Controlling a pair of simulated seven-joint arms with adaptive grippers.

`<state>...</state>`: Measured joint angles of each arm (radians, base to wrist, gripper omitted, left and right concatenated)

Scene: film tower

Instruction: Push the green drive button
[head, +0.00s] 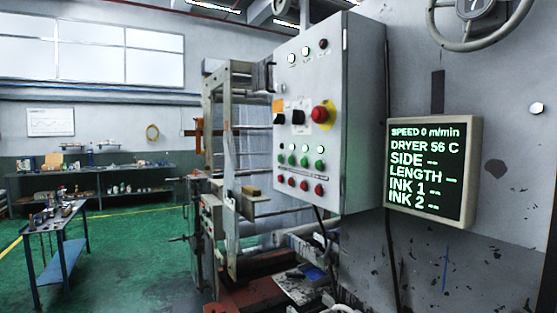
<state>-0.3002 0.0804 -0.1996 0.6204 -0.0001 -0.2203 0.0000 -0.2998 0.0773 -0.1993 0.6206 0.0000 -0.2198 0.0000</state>
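A grey control cabinet (357,120) stands in the middle of the head view, its button panel facing left. A row of several green buttons crosses the lower panel, with one at its left end (281,159) and one at its right end (319,165). The labels are too small to read, so I cannot tell which is the drive button. A row of red buttons (304,185) lies below. A large red mushroom button (320,114) on a yellow plate sits above. Neither of my grippers is in view.
A display (432,215) right of the cabinet reads speed 0 m/min and dryer 56 C. A handwheel (465,46) is at top right. Machine framework (232,150) stands left of the cabinet. A narrow table (52,220) stands far left, with clear green floor (135,260) between.

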